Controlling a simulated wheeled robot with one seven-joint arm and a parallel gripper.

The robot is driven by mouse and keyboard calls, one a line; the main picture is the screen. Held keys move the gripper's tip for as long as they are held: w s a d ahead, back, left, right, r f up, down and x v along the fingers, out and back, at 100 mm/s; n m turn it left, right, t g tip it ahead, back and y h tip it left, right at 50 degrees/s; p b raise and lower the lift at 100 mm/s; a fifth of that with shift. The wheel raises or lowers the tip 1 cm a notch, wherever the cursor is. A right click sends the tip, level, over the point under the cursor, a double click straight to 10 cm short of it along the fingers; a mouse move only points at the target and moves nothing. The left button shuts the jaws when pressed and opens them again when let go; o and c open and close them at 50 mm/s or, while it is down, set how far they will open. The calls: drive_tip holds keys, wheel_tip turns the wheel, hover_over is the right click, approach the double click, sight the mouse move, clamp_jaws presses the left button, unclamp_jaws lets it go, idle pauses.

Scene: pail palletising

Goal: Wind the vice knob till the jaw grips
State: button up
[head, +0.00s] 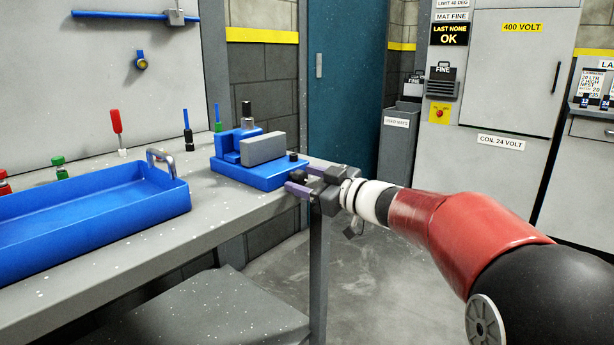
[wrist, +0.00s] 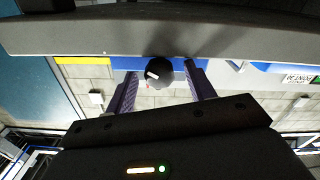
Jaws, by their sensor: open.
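The vice has a blue body (head: 262,176) with a grey jaw block (head: 263,149) and stands near the right end of the bench. A small black part (head: 293,156) sits on its right end. My gripper (head: 299,180) is at the vice's right end, fingers apart and pointing towards it. In the wrist view, a round black knob (wrist: 155,80) with a white mark appears between the two purple fingers of my gripper (wrist: 161,70). The gap between the jaws is not clear.
A blue tray (head: 90,225) with a metal handle lies on the grey bench (head: 215,210), left of the vice. Red, green and blue-handled tools stand behind it. A grey cabinet (head: 515,90) and grey bin (head: 397,140) stand beyond. Open floor lies right of the bench.

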drive_tip(key=c, duration=1)
drive_tip(key=shift+o, duration=0.2)
drive_tip(key=shift+f+b, duration=0.15)
drive_tip(key=shift+b, duration=0.4)
drive_tip(key=shift+f+m+b, duration=0.2)
drive_tip(key=shift+m+b, duration=0.3)
drive_tip(key=shift+b, duration=0.75)
drive_tip(key=shift+w+m+b, duration=0.1)
drive_tip(key=shift+m+b, duration=0.4)
drive_tip(key=shift+b, duration=0.75)
drive_tip(key=m+b, duration=0.3)
drive_tip(key=m, duration=0.1)
drive_tip(key=shift+r, duration=0.25)
drive_tip(key=shift+b, duration=0.35)
